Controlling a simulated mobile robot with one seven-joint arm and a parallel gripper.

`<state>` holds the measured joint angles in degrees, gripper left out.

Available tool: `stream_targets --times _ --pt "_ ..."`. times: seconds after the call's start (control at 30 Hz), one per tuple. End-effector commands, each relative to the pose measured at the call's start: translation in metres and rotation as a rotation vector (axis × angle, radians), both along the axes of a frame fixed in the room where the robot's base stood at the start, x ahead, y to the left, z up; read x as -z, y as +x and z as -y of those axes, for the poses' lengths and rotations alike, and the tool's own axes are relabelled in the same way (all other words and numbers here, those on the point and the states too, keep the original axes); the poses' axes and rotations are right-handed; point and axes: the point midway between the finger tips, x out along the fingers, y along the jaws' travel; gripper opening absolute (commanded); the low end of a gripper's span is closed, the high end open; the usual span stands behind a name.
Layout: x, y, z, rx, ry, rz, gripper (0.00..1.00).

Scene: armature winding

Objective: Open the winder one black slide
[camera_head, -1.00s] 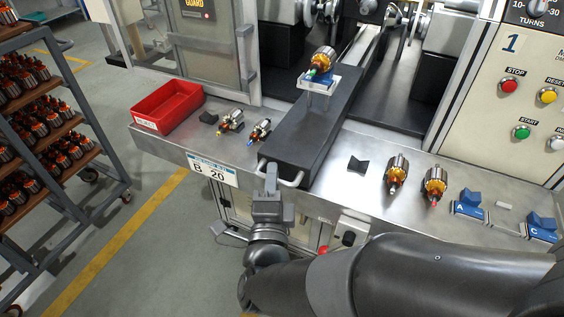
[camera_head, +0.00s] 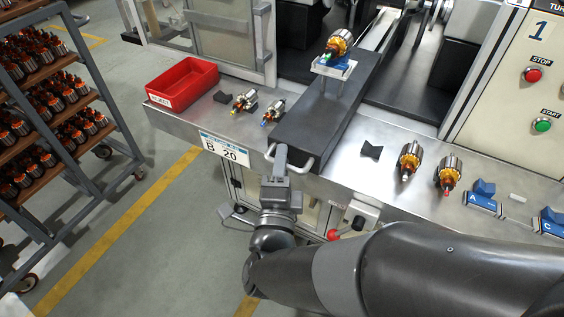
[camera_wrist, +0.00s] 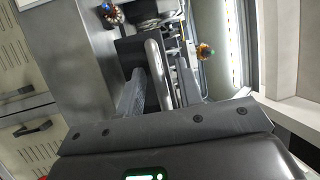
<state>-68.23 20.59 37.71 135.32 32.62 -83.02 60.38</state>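The black slide (camera_head: 318,120) is a long dark slab on the metal bench. A silver bar handle (camera_head: 303,166) is on its near end. My gripper (camera_head: 281,157) is at this handle, its fingertips overlapping the handle's left part. In the wrist view the handle (camera_wrist: 157,68) runs between the gripper's fingers (camera_wrist: 160,92). I cannot tell whether they press on it. On the slide's far part, a clear and blue holder (camera_head: 334,68) bears a copper-wound armature (camera_head: 339,43).
A red bin (camera_head: 182,83) and two small armatures (camera_head: 244,102) (camera_head: 273,112) are left of the slide. To its right are a black V-block (camera_head: 371,150), two armatures (camera_head: 410,160) (camera_head: 447,174) and blue holders (camera_head: 483,196). A parts rack (camera_head: 60,130) stands at the left.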

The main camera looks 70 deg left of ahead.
Motion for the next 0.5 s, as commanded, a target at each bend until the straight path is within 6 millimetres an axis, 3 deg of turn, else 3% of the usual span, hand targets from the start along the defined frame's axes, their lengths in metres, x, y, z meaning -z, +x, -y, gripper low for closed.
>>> stream_targets --times 0.17,0.5 --pt "0.001 -0.003 0.007 -0.001 -0.001 0.000 0.33" --pt "0.010 -0.023 0.055 -0.002 0.000 0.000 0.33"
